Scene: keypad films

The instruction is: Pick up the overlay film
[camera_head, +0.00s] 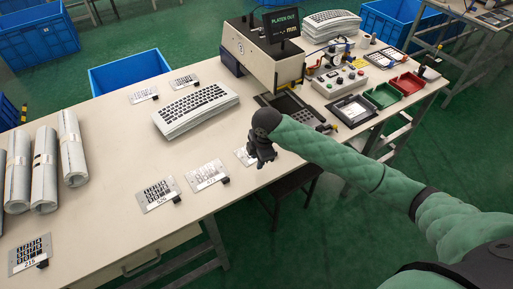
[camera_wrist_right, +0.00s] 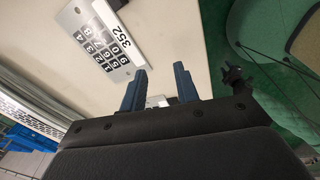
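Several overlay films with dark keypad squares lie flat on the table. One at the front left (camera_head: 30,254) reads 216. Two more lie near the front edge, one with black keys (camera_head: 157,192) and a paler one (camera_head: 206,174). Another (camera_head: 243,157) is partly hidden behind my right gripper (camera_head: 262,160). Two more lie behind the keyboard, one on the left (camera_head: 143,95) and one on the right (camera_head: 183,81). In the right wrist view a film reading 352 (camera_wrist_right: 100,42) lies beyond the fingertips (camera_wrist_right: 160,75), which are apart with no film between them. My left gripper is out of view.
A pale keyboard (camera_head: 196,106) sits mid-table (camera_head: 110,150). Rolled sheets (camera_head: 45,165) lie at left. A press-like machine (camera_head: 262,50), control box (camera_head: 340,80), green tray (camera_head: 383,96) and red tray (camera_head: 407,83) stand at right. A blue crate (camera_head: 130,70) is behind the table.

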